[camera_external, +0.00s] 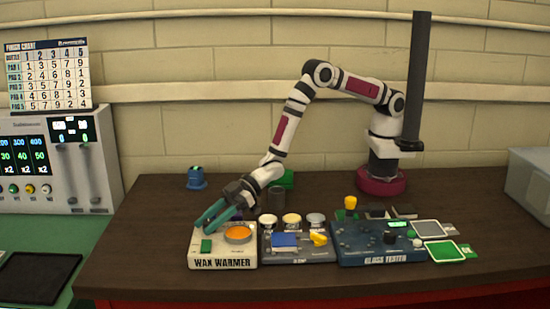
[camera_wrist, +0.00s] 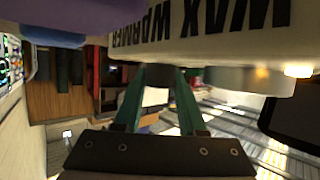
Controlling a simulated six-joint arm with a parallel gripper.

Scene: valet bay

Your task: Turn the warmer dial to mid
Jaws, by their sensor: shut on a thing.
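The wax warmer (camera_external: 223,262) is a cream box with its name in dark letters on the front, at the left of the bench items. It has an orange wax pot (camera_external: 238,233) and a green patch (camera_external: 206,245) on top. My gripper (camera_external: 203,226) reaches down over its back left part with teal fingers. The fingers are shut on a small part there, which I take as the dial. The dial's face and pointer are hidden.
Right of the warmer stand a grey tray unit (camera_external: 298,256) with small pots behind it, and a blue glass tester (camera_external: 380,253). A blue bottle (camera_external: 196,178) stands behind. A finish chart (camera_external: 47,75) stands on a machine at left. The bench front is clear.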

